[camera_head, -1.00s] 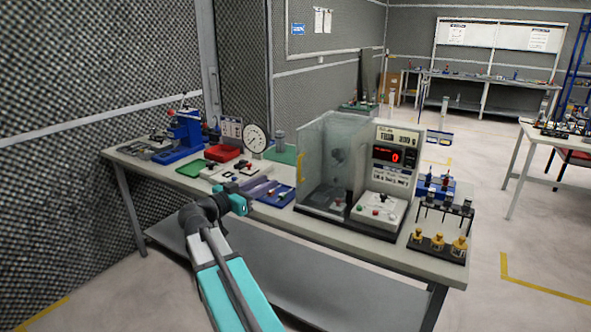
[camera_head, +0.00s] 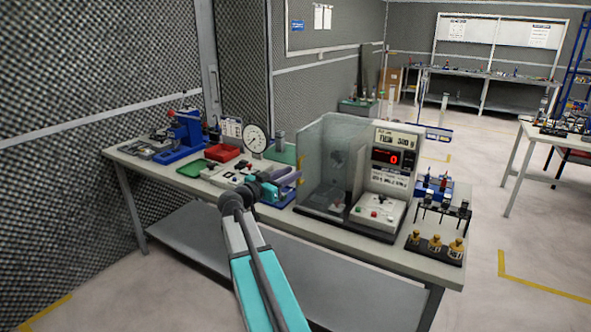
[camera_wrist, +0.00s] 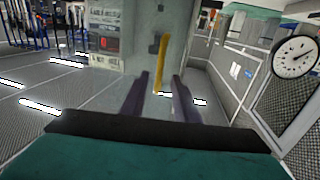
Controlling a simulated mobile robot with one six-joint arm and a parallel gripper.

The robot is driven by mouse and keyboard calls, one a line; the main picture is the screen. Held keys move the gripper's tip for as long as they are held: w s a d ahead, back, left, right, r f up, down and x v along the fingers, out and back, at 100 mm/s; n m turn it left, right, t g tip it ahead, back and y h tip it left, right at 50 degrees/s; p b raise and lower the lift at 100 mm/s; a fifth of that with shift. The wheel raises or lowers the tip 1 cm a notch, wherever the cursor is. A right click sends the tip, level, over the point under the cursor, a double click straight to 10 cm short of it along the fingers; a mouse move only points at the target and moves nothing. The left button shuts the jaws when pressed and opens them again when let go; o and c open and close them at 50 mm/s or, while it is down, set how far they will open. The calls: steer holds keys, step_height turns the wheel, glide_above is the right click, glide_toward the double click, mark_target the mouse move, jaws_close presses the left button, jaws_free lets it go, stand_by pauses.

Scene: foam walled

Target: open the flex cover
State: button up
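The flex cover (camera_head: 318,160) is a clear, box-like guard on the left side of the tester (camera_head: 396,165). It looks shut. Its yellow upright handle (camera_wrist: 161,62) shows in the wrist view, straight ahead of the gap between my fingers. My gripper (camera_head: 290,178) is beside the cover's left face in the head view. In the wrist view my gripper (camera_wrist: 160,95) is open, its two dark fingers apart with nothing between them. The handle's lower end lines up with the fingertips; I cannot tell how far away it is.
A rack with brass weights (camera_head: 435,243) stands at the right end. The floor in front of the bench is clear.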

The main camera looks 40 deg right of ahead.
steer(key=shift+d, duration=1.05)
steer(key=shift+c, duration=0.3)
jaws_close()
